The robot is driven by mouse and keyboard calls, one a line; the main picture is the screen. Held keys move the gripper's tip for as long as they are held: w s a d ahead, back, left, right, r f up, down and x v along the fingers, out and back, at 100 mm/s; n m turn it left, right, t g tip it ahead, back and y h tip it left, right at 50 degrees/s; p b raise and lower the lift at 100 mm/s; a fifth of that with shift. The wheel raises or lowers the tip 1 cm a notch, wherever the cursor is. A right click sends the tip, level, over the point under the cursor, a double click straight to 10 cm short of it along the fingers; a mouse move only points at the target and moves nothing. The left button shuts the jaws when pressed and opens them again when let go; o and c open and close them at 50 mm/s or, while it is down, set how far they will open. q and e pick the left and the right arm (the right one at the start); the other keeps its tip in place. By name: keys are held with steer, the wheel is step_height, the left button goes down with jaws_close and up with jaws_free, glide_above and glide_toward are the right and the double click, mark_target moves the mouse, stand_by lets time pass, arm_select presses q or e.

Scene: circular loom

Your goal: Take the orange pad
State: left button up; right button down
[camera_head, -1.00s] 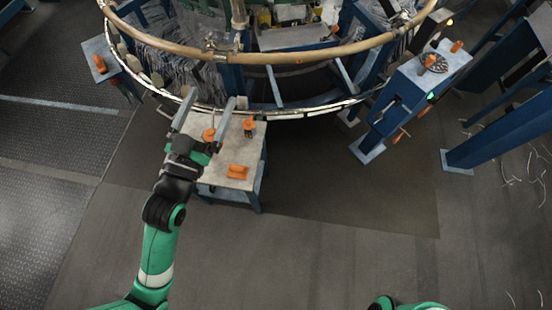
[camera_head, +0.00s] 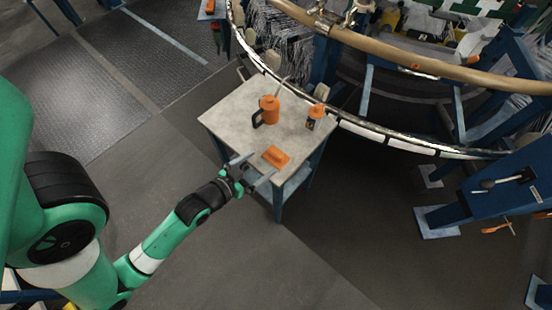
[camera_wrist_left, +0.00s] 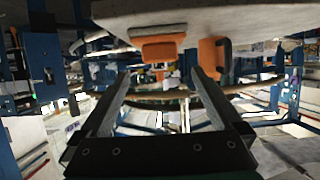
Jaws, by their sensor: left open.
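The orange pad (camera_head: 276,156) lies flat on the small table (camera_head: 233,116) near its front edge. My left gripper (camera_head: 257,168) is open and empty at that front edge, its fingers pointing toward the pad, close to it but apart. In the left wrist view the table is at the top, as if upside down. An orange shape, likely the pad (camera_wrist_left: 158,45), shows beyond the open fingers (camera_wrist_left: 160,74). The right gripper is not in view.
An orange mug-like can with a black handle (camera_head: 269,110) and an orange-topped dark container (camera_head: 315,116) stand behind the pad. The loom's curved rim (camera_head: 395,137) passes behind the table. The floor in front is clear.

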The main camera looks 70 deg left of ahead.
mark_target(274, 154)
arm_select(q)
steer(key=shift+x, duration=1.05)
steer(key=shift+w+a+f+b, duration=0.1)
steer(key=shift+w+f+b, duration=0.15)
steer(key=shift+b, duration=0.2)
steer(key=x, duration=0.1)
steer(key=b+x, duration=0.1)
steer(key=x, duration=0.1)
steer(key=b+x, duration=0.1)
steer(key=shift+w+a+r, duration=0.15)
steer(key=shift+w, duration=0.15)
steer(key=shift+s, duration=0.1)
steer(key=c, duration=1.3)
steer(key=shift+c, duration=0.2)
steer(key=shift+r, duration=0.15)
